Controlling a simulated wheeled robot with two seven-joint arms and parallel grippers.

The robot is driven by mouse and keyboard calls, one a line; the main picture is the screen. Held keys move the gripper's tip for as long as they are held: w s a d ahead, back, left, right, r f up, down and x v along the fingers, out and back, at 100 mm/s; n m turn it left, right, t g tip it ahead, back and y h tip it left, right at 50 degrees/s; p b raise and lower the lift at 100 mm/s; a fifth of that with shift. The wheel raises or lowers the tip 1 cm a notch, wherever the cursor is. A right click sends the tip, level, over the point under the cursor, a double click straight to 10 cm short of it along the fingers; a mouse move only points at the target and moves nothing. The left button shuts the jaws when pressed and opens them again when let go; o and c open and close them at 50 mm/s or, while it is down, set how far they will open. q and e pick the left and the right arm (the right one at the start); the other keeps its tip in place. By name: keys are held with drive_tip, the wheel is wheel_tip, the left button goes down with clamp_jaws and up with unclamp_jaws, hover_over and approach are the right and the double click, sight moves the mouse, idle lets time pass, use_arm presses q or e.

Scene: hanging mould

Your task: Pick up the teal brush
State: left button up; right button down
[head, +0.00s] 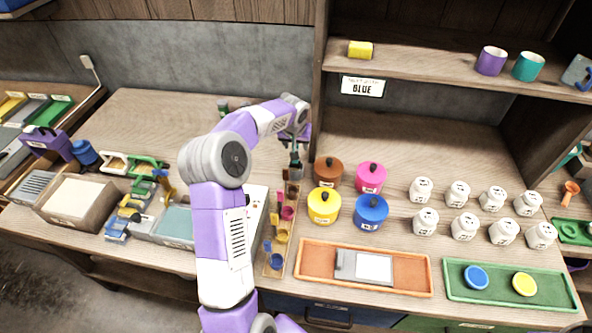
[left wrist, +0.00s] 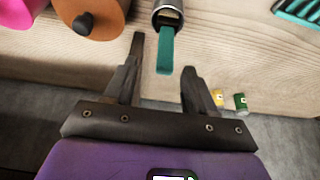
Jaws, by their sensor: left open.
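The teal brush shows in the left wrist view as a flat teal handle (left wrist: 165,50) sticking out of a grey metal cup (left wrist: 170,14); the rest of it is hidden in the cup. My left gripper (left wrist: 165,78) is open and empty. The handle's end lies in the gap between its fingertips, nearer the left finger, and I cannot tell whether it touches. In the head view my left gripper (head: 295,148) is over the far end of a narrow wooden rack (head: 275,262), and the arm partly hides this area. My right gripper is not in view.
Brown (head: 328,171), pink (head: 371,178), yellow (head: 324,206) and blue (head: 371,213) lidded pots stand close right of the rack. Several white jars (head: 465,226) stand farther right. An orange tray (head: 420,272) lies in front. The counter behind the pots is clear.

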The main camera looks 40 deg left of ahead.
sight(295, 162)
use_arm(q)
drive_tip(key=x, duration=0.5)
drive_tip(key=b+x, duration=0.1)
drive_tip(key=x, duration=0.1)
drive_tip(key=shift+a+f, duration=0.35)
drive_tip(key=shift+a, duration=0.05)
drive_tip(key=shift+s, duration=0.1)
clamp_jaws()
drive_tip(key=shift+r, duration=0.1)
